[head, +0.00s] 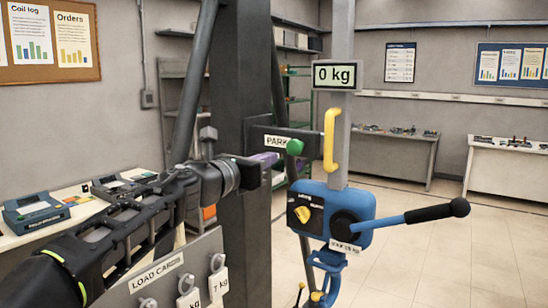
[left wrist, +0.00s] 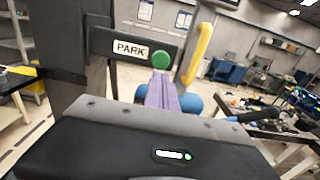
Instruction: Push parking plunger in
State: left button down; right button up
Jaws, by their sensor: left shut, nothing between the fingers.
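The green parking plunger knob (head: 295,146) sticks out beside the PARK label (head: 277,141) on a dark bracket on the column. In the left wrist view the green knob (left wrist: 161,58) stands just beyond my fingertips, below and right of the PARK label (left wrist: 131,49). My left gripper (head: 268,160) is shut and empty, its purple fingers pointing at the knob from the left. The fingers also show in the left wrist view (left wrist: 162,92). Whether they touch the knob I cannot tell. My right gripper is not in view.
A blue unit (head: 330,212) with a black-handled lever (head: 437,212) hangs right of the column, under a yellow handle (head: 330,138) and a 0 kg display (head: 337,75). A load card panel (head: 170,275) with weights stands front left. Open floor lies right.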

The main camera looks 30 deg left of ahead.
pick_arm(q)
jog(key=s, duration=0.5)
jog(key=shift+s+r, duration=0.1)
jog(key=shift+s, duration=0.15)
